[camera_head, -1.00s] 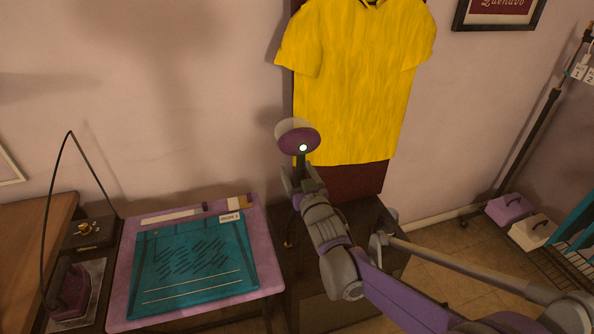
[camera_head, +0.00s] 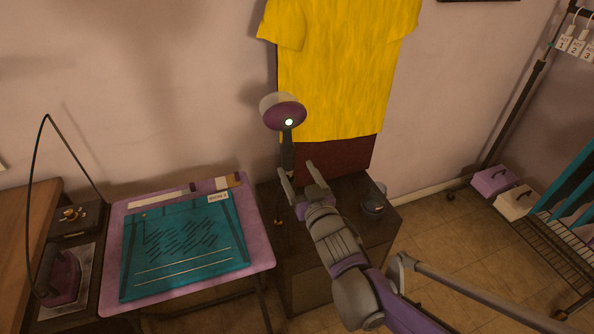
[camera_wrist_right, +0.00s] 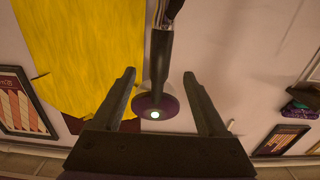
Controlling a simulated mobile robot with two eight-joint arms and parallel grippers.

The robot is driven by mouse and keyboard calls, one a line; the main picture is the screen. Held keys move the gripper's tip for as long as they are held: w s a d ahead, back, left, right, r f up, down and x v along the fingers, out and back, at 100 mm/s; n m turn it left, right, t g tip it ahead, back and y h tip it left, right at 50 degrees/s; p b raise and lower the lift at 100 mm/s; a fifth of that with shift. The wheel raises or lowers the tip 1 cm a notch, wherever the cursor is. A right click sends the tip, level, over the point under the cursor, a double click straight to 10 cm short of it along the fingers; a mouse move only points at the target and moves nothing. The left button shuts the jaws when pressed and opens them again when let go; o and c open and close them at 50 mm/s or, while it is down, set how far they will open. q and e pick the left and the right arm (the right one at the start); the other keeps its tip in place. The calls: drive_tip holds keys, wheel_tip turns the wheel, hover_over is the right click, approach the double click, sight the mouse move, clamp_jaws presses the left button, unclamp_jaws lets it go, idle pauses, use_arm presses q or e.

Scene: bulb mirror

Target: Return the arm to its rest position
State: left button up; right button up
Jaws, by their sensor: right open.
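My right gripper (camera_head: 299,170) is open, its fingers pointing up toward the wall. A purple round-headed device (camera_head: 284,112) with a lit spot stands on a dark stem (camera_head: 287,155) just beyond the fingertips. In the right wrist view, the open jaws (camera_wrist_right: 159,74) frame the device's stem (camera_wrist_right: 160,55) and purple head (camera_wrist_right: 155,106), with gaps at both sides. Nothing is seen clamped in the fingers. My right arm reaches in from the lower right. My left gripper is not in view.
A yellow shirt (camera_head: 340,70) hangs on the wall behind. A dark cabinet (camera_head: 345,245) stands below, with a small round object (camera_head: 373,206) on top. A pink board (camera_head: 262,258) with a teal garment (camera_head: 185,250) and an iron (camera_head: 62,278) are left. A rack (camera_head: 525,95) stands right.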

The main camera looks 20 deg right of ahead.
idle(0.3)
drive_tip(key=s+f+g+p, duration=0.1)
drive_tip(key=s+f+g, duration=0.5)
drive_tip(key=s, duration=0.6)
drive_tip(key=s+f+g+p, duration=0.1)
drive_tip(key=s+f+g, duration=0.5)
drive_tip(key=s, duration=0.7)
drive_tip(key=shift+f+g+h, duration=0.3)
drive_tip(key=shift+f, duration=0.45)
